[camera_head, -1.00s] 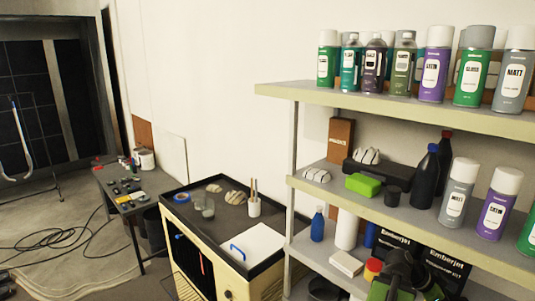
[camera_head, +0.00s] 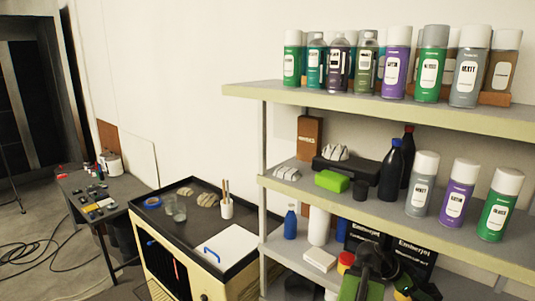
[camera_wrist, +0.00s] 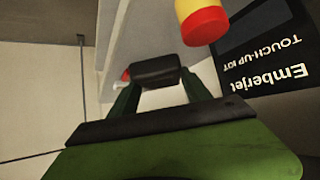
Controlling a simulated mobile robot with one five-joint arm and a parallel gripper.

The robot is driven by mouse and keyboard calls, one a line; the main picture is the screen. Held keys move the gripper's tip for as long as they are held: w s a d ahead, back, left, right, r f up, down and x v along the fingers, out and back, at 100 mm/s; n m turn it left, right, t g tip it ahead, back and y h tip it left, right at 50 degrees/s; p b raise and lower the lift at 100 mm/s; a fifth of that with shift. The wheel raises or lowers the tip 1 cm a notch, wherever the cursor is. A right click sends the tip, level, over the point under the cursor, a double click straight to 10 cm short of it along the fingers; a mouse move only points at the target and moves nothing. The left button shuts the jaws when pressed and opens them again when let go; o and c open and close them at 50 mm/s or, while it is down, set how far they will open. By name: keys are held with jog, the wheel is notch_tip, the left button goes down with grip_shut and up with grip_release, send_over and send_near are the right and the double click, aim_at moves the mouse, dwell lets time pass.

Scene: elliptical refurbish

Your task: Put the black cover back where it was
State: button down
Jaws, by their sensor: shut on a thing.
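The black cover (camera_wrist: 155,70) is a short, dark, rounded piece held between the two green fingers of my gripper (camera_wrist: 157,88) in the wrist view. My gripper is shut on it. In the head view my gripper (camera_head: 372,268) is low at the bottom right, in front of the lower shelf. I cannot clearly make out the held cover there.
Black Emberjet boxes (camera_head: 415,252) and a red-and-yellow container (camera_wrist: 202,20) are close to my gripper. A trolley (camera_head: 165,222) stands to the left.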

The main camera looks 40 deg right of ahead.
dwell(0.3)
jog(key=s+d+r+p, duration=0.1)
jog(key=s+d, duration=0.1)
jog(key=s, duration=0.8)
jog(key=shift+s+d+r, duration=0.2)
jog(key=shift+s+r, duration=0.1)
